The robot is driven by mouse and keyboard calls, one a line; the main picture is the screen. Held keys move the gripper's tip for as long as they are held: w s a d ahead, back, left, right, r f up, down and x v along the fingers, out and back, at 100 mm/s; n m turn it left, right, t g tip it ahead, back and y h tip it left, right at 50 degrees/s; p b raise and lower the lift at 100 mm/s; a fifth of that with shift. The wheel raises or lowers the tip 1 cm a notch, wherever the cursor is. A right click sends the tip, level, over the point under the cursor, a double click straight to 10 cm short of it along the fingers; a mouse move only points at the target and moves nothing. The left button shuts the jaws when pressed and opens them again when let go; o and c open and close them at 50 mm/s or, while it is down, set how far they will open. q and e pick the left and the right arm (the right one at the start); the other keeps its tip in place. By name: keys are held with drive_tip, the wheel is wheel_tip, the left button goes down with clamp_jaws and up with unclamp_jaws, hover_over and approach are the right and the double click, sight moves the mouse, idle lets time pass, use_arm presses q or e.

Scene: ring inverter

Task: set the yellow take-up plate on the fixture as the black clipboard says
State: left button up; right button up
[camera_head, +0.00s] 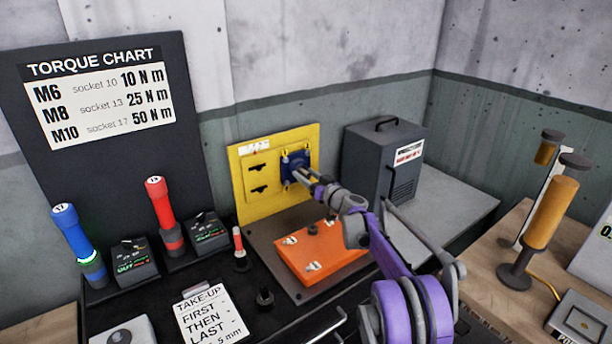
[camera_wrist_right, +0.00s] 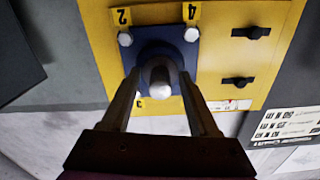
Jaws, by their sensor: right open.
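The yellow take-up plate (camera_head: 262,205) stands upright at the back of a dark base (camera_head: 262,258). It fills much of the wrist view (camera_wrist_right: 222,62). A square blue block (camera_head: 291,160) with a rounded grey boss is on its face; in the wrist view the block (camera_wrist_right: 184,50) has bolts at its corners and yellow tags 2, 4 and 3. My right gripper (camera_head: 304,174) is open, its fingers (camera_wrist_right: 160,78) on either side of the boss; contact cannot be told. The black clipboard's white sheet (camera_head: 210,315) reads "TAKE-UP FIRST THEN LAST", partly cut off. My left gripper is not in view.
An orange block (camera_head: 315,250) lies on the base before the plate. A grey box (camera_head: 385,165) stands right of it. Blue (camera_head: 76,240) and red (camera_head: 162,212) torque tools stand at left below a torque chart (camera_head: 100,95). A wooden bench (camera_head: 490,262) is at right.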

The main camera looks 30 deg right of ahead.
clamp_jaws()
idle(0.3)
idle(1.2)
